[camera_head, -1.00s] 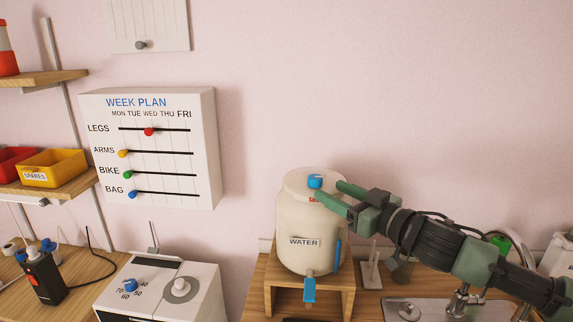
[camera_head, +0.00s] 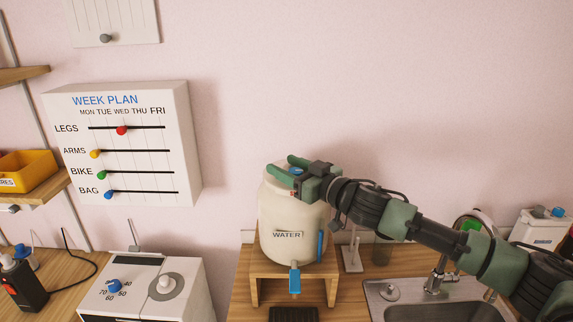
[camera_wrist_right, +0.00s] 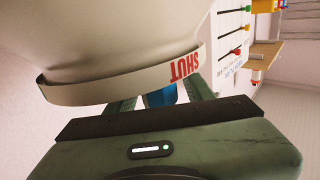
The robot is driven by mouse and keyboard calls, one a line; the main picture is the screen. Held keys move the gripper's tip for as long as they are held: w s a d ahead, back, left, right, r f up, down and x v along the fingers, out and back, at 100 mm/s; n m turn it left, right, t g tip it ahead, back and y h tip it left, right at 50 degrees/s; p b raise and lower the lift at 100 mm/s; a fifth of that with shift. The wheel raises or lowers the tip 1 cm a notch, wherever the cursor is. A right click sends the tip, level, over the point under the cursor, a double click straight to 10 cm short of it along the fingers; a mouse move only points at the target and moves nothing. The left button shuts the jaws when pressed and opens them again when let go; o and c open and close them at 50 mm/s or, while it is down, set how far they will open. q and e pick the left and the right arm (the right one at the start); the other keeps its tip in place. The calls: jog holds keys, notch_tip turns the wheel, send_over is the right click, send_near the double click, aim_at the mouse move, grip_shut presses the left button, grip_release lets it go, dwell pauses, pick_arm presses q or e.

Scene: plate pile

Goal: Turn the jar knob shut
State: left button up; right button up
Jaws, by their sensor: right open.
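The cream jar (camera_head: 287,218), marked WATER, stands upright on a small wooden stand. Its blue knob (camera_head: 297,170) is on the lid, mostly hidden by my right gripper. My right gripper (camera_head: 281,163) is open over the lid, its two green fingers on either side of the knob. In the right wrist view the jar looks upside down, and the blue knob (camera_wrist_right: 160,96) shows between the fingers. The red word SHUT (camera_wrist_right: 186,64) is on the lid's rim. I cannot tell whether the fingers touch the knob. My left gripper is not in view.
The wooden stand (camera_head: 254,286) is on the counter, with a blue tap (camera_head: 295,280) low on the jar's front. A sink (camera_head: 400,292) is at right. A white box with dials (camera_head: 142,290) is at left. The week plan board (camera_head: 122,145) hangs behind.

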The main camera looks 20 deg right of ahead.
grip_shut()
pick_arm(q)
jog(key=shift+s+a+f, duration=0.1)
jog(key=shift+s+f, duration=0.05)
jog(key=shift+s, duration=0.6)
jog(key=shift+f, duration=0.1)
